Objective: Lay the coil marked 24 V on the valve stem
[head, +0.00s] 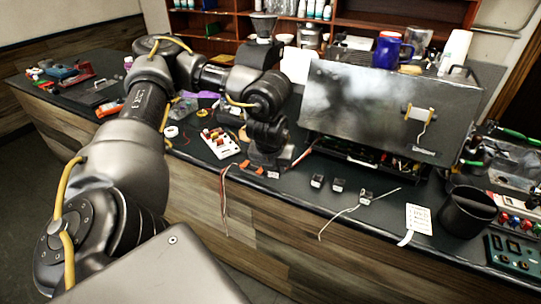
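Three small dark blocks with pale tops, which look like the coils, sit in a loose row near the counter's front edge: a left one (317,181), a middle one (338,185) and a right one (366,197). Their markings are too small to read, so I cannot tell which is 24 V. The brewer (385,108) is a steel box behind them, with a dark open space low at its front. I cannot make out the valve stem. My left gripper (267,170) points down over the counter, left of the blocks; its fingers are unclear. My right gripper is out of view.
A white tray (221,142) with coloured parts lies left of my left gripper. A thin pale cable (345,211) hangs over the front edge near the right block. A printed card (418,218) and a black bin (467,213) are to the right. A blue mug (388,52) stands on the brewer.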

